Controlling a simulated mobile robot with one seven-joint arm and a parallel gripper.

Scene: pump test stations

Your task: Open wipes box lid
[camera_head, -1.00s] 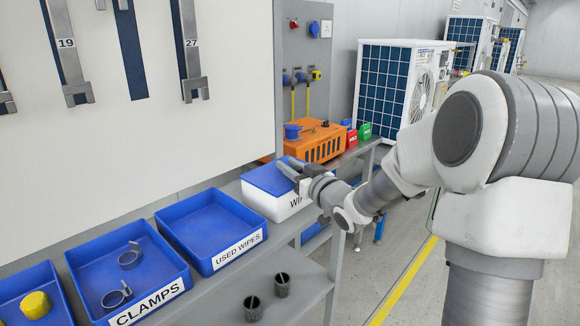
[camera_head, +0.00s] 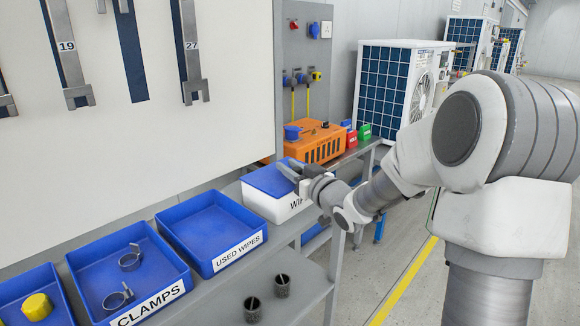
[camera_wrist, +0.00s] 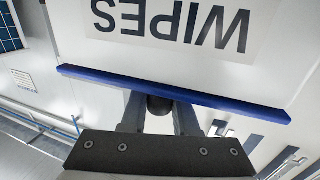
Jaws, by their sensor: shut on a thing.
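The wipes box (camera_head: 262,205) is white with a blue lid (camera_head: 266,178) and stands on the grey bench. The lid lies flat on the box. My gripper (camera_head: 290,170) is over the lid's right side in the head view. In the wrist view the box front (camera_wrist: 265,70) appears upside down, with the lid's blue edge (camera_wrist: 230,104) below it. My gripper also shows there (camera_wrist: 158,112), its fingers on either side of a dark rounded knob (camera_wrist: 160,104) at the lid's edge. The fingers are shut on this knob. Their tips are partly hidden by the lid edge.
A blue used wipes tray (camera_head: 212,265) and a clamps tray (camera_head: 155,308) stand left of the box. An orange case (camera_head: 325,146) stands behind it. Two dark cups (camera_head: 282,290) are on the lower shelf. Floor at the right is open.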

